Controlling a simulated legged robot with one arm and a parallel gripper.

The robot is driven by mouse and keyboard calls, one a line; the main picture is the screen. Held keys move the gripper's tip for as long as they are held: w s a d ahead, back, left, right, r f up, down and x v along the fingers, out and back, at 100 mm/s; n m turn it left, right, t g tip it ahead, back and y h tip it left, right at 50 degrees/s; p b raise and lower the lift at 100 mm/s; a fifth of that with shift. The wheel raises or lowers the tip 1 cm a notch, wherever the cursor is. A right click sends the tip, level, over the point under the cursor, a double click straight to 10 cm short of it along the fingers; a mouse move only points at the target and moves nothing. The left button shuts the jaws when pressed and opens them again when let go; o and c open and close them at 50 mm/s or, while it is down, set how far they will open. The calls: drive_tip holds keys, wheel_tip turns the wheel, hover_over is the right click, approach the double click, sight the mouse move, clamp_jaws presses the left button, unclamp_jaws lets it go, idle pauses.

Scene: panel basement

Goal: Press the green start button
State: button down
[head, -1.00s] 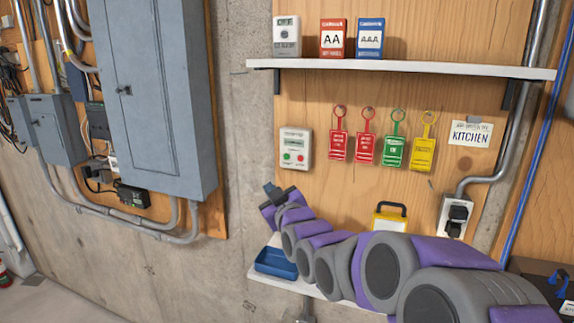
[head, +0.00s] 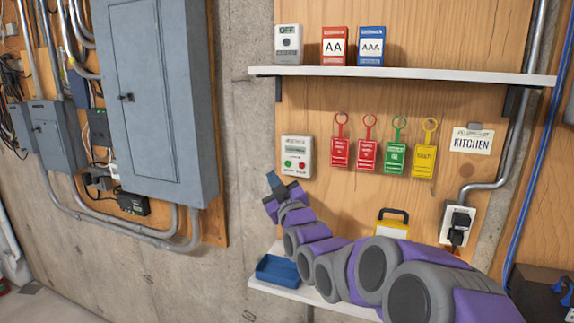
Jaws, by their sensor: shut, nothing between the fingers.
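The green start button (head: 288,166) is a small round button at the lower left of a white control box (head: 297,155) on the wooden panel. A red button (head: 302,167) sits to its right, and a small display is above them. My gripper (head: 270,175) is shut and empty, pointing up, just below and left of the box in the picture. I see a gap between the fingertips and the green button. The depth between them is hard to tell.
A shelf (head: 400,76) with boxes juts out above. Red, green and yellow tags (head: 395,160) hang to the right. Below are a lower shelf (head: 318,297) with a blue tray (head: 277,269) and a yellow-and-white item (head: 391,224). A grey electrical panel (head: 158,100) stands left.

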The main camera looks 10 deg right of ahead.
sight(287, 168)
drive_tip(key=shift+w+d+p, duration=0.5)
drive_tip(key=shift+w+d, duration=0.15)
drive_tip(key=shift+w, duration=0.4)
drive_tip(key=shift+w+d+p, duration=0.45)
drive_tip(key=shift+w+d, duration=0.15)
drive_tip(key=shift+w, duration=0.45)
drive_tip(key=shift+w+d+p, duration=0.5)
drive_tip(key=shift+w+d, duration=0.15)
drive_tip(key=shift+w, duration=0.4)
drive_tip(key=shift+w+d+r, duration=0.1)
drive_tip(key=shift+w+d, duration=0.15)
drive_tip(key=shift+w, duration=0.05)
drive_tip(key=shift+w+d+p, duration=0.15)
drive_tip(key=shift+w+p, duration=0.15)
drive_tip(key=shift+p, duration=0.1)
idle(0.6)
drive_tip(key=shift+s+a+b, duration=0.35)
drive_tip(key=shift+s+b, duration=0.15)
drive_tip(key=shift+b, duration=0.05)
drive_tip(key=shift+s, duration=0.15)
